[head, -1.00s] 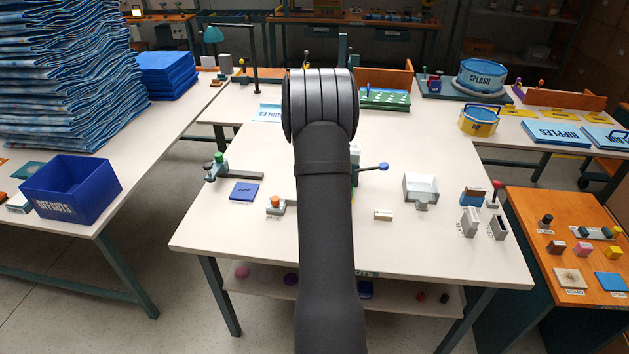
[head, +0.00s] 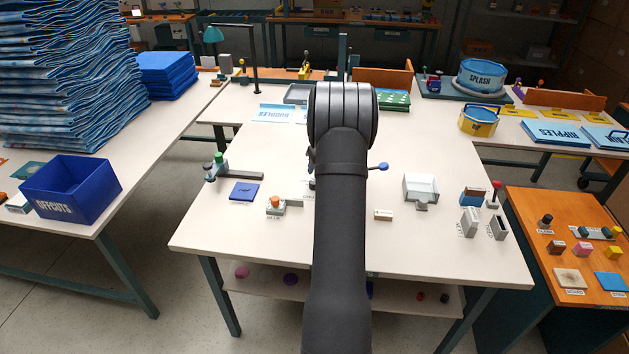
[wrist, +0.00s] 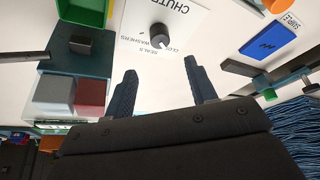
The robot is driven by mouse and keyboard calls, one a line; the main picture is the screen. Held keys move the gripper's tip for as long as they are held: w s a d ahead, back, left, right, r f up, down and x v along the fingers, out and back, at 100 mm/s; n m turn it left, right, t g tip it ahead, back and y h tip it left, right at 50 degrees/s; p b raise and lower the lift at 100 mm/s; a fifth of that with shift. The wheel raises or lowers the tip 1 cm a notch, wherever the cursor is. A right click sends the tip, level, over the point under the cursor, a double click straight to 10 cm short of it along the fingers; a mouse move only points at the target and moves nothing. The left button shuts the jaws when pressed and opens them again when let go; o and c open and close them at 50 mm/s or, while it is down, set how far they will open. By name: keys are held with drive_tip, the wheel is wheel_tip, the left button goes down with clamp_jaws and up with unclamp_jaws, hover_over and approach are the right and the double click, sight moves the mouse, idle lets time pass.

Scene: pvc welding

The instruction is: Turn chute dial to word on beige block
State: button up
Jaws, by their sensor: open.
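The chute dial (wrist: 160,36) is a round dark knob on a white panel marked CHUTE in the wrist view. In the head view my arm hides the gripper and most of the dial area. A small beige block (head: 383,215) lies on the white table right of my arm; its word is too small to read.
An orange button (head: 275,204) and blue pad (head: 244,191) lie left of my arm. A blue-knobbed lever (head: 383,167) and white bin (head: 421,187) stand right. In the wrist view, a teal fixture (wrist: 75,60) with grey and dark red blocks is close to the left finger.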

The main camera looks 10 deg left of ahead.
drive_tip(key=x, duration=1)
drive_tip(key=c, duration=1)
